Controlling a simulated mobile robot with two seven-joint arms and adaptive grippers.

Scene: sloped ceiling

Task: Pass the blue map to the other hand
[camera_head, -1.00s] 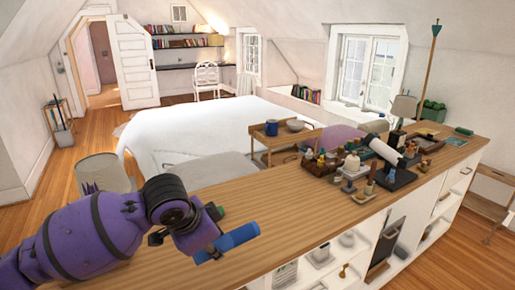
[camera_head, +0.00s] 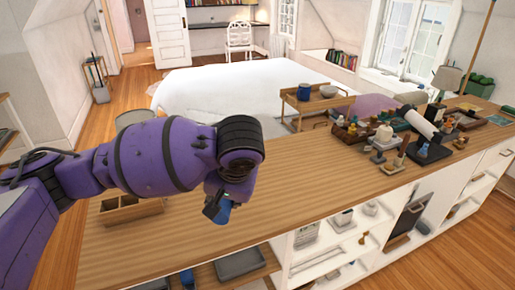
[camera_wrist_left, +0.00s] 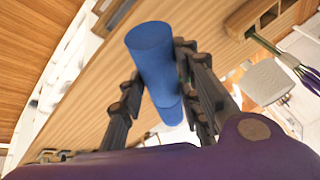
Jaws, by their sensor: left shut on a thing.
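The blue map (camera_head: 221,213) is a rolled blue cylinder, mostly hidden behind my left wrist in the head view. My left gripper (camera_head: 213,200) is shut on it and holds it over the wooden counter top (camera_head: 300,190). In the left wrist view the blue map (camera_wrist_left: 152,58) sits between the two dark fingers of the left gripper (camera_wrist_left: 165,82), with one round end toward the camera. My right gripper is in neither view.
An open wooden box (camera_head: 130,207) stands on the counter near my left arm. Several bottles and small items (camera_head: 385,135) crowd its right part. The counter's middle is clear. A white bed (camera_head: 225,90) and small wooden table (camera_head: 318,105) stand behind.

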